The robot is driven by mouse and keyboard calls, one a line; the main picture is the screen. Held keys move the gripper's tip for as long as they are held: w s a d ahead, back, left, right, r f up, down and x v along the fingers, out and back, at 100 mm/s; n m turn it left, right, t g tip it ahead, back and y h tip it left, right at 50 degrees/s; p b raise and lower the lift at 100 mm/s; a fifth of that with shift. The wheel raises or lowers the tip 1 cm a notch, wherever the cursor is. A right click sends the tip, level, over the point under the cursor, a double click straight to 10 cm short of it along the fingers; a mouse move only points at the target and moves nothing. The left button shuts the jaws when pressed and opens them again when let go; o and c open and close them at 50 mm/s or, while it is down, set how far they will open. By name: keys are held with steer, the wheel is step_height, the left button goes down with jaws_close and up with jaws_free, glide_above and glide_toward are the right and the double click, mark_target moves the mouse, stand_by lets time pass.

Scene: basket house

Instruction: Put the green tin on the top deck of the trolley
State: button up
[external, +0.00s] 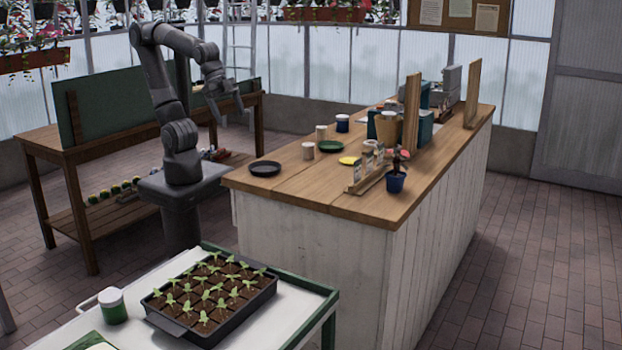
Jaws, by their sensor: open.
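The green tin (113,312), with a pale top, stands upright on the white top deck of the trolley (262,330) at the lower left. It is just left of a black seedling tray. The trolley has green edges and is cut off by the bottom of the picture. My gripper (246,114) is high at the upper middle, beside the far left end of the wooden counter. It is open, with nothing visible in it, and well apart from the green tin.
The seedling tray (212,298) fills much of the visible deck. The counter (305,183) holds a dark dish (265,169), a blue-banded tin (342,124), pale tins (308,151), a green dish (331,146) and a potted plant (396,182). A wooden bench (60,150) stands behind my arm.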

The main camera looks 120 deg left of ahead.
steer(key=s+a+f+n, duration=0.1)
steer(key=s+a+n, duration=0.1)
steer(key=s+a, duration=0.2)
steer(key=shift+s+a+f, duration=0.15)
steer(key=shift+s+f, duration=0.25)
steer(key=shift+s, duration=0.75)
